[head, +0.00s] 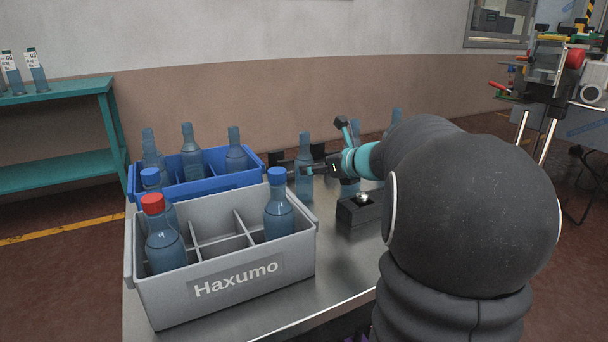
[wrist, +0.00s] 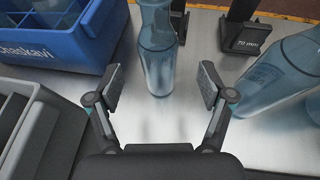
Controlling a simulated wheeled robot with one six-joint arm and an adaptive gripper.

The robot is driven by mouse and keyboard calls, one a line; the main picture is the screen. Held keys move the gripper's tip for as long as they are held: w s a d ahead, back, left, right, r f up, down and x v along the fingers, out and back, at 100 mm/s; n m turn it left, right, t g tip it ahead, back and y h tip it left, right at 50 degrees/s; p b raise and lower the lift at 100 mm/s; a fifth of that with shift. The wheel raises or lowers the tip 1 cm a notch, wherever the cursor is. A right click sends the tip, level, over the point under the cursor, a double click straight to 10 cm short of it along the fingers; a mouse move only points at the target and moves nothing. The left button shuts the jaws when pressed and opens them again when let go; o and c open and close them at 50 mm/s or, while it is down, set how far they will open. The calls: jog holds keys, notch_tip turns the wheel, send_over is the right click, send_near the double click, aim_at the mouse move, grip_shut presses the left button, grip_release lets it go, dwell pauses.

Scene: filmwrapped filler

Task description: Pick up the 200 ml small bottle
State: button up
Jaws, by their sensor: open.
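A translucent blue bottle (wrist: 157,62) without a cap stands upright on the metal table. In the wrist view it is just beyond and between the fingertips of my gripper (wrist: 162,88), which is open and empty. In the head view this bottle (head: 304,180) stands right of the crates, with my gripper (head: 318,168) close at its right. No size mark is legible on it. A wider-looking bottle (wrist: 287,75) is at the right in the wrist view. More uncapped bottles stand behind my arm in the head view, partly hidden.
A grey crate (head: 236,282) marked Haxumo holds red- and blue-capped bottles. A blue crate (head: 198,184) behind it holds uncapped bottles. A black stand (wrist: 243,38) marked 70 mm is behind the bottle. A black block (head: 358,210) sits near my arm. A green shelf (head: 60,92) is far left.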

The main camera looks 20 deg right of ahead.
aim_at(310, 162)
jog(key=shift+r+x, duration=0.2)
jog(key=shift+x, duration=1.35)
jog(key=shift+r+x, duration=0.2)
jog(key=shift+x, duration=1.35)
jog(key=shift+w+a+r, duration=0.1)
jog(key=shift+w, duration=0.05)
jog(key=c, duration=1.2)
